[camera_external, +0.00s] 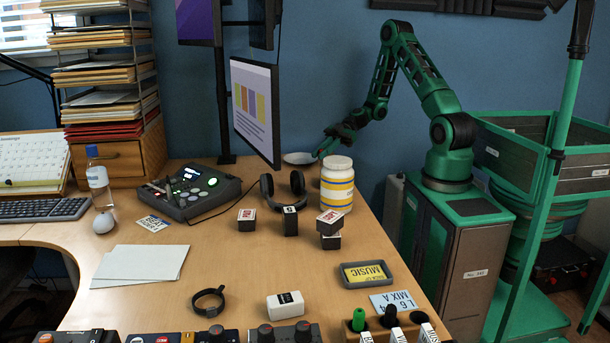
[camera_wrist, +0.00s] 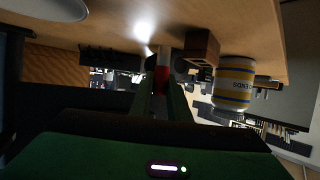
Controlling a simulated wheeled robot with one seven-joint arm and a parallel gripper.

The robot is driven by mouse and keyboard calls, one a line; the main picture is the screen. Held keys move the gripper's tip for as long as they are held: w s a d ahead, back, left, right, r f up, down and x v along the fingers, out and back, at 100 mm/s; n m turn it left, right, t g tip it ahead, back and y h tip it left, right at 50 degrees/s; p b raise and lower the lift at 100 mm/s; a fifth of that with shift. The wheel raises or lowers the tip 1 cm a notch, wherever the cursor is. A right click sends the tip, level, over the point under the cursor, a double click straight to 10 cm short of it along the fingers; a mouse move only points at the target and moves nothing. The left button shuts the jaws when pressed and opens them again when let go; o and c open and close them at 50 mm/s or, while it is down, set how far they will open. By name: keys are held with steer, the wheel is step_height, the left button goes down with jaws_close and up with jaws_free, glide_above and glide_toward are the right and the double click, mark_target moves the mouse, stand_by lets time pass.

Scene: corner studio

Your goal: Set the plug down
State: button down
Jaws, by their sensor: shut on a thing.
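My gripper (camera_external: 324,148) is over the far right part of the desk, between the white dish and the yellow-and-white jar. In the wrist view my gripper (camera_wrist: 164,84) is shut on a slim thing with a red part and a greyish end, which I take to be the plug (camera_wrist: 162,74). Its far end points towards the desk surface; I cannot tell whether it touches. In the outside view the plug is too small or hidden to make out.
The jar (camera_external: 337,185) stands close to my gripper, and also shows in the wrist view (camera_wrist: 233,85). A white dish (camera_external: 299,158) lies behind. Black headphones (camera_external: 283,190), several small boxes (camera_external: 329,222) and a monitor (camera_external: 255,108) are nearby. The middle of the desk (camera_external: 230,250) is mostly clear.

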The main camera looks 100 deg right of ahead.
mark_target(321, 165)
steer(key=shift+f, duration=2)
steer(key=shift+f, duration=0.1)
steer(key=c, duration=1.7)
jaws_free()
steer(key=shift+o, duration=0.2)
